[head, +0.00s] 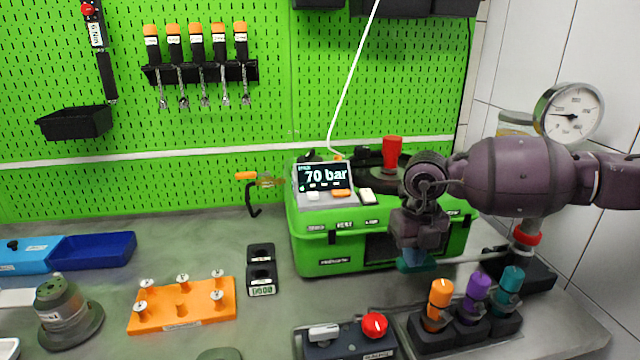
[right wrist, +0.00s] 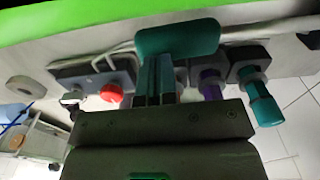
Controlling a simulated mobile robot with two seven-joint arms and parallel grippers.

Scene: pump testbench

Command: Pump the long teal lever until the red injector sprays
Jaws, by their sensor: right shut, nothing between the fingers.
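The long teal lever shows its teal grip (head: 416,265) at the end of a pale rod that runs right toward the pump (head: 527,262) with the round gauge (head: 570,114). My right gripper (head: 418,250) points down right over the grip, shut and empty. In the right wrist view the closed fingertips (right wrist: 157,68) overlap the teal grip (right wrist: 178,37); I cannot tell whether they touch it. A red-topped piece (head: 392,152), apparently the red injector, stands upright on the green tester (head: 320,255); no spray shows. The tester's display (head: 325,177) reads 70 bar. My left gripper is out of view.
Orange (head: 440,292), purple (head: 477,287) and teal (head: 512,280) injectors stand in a dark rack below the lever. A box with a red knob (head: 374,325) stands left of it.

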